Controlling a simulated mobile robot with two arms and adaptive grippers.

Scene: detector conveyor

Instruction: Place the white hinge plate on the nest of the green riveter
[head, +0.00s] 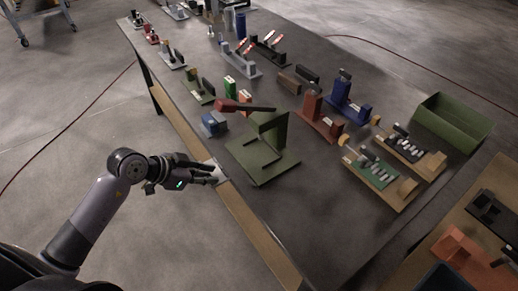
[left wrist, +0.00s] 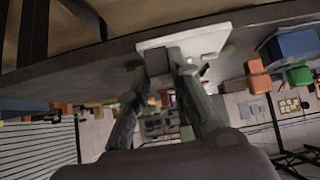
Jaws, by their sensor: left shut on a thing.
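The white hinge plate (left wrist: 205,40) shows in the left wrist view as a flat pale piece across the fingertips of my left gripper (left wrist: 165,62). My left gripper is shut on it. In the head view the left gripper (head: 207,174) is at the table's near left edge, with a pale bit of the plate (head: 218,172) showing at its tips. The green riveter (head: 268,130) stands just to the right of the gripper, apart from it. It has a flat green base with a raised L-shaped rail and a red lever on top. My right gripper is not in view.
A blue block (head: 214,123) sits just behind the riveter's left side. A red press (head: 318,120) stands to its right. A green bin (head: 452,118) is at the far right. Several small fixtures fill the back of the dark table (head: 300,225). The table's front part is clear.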

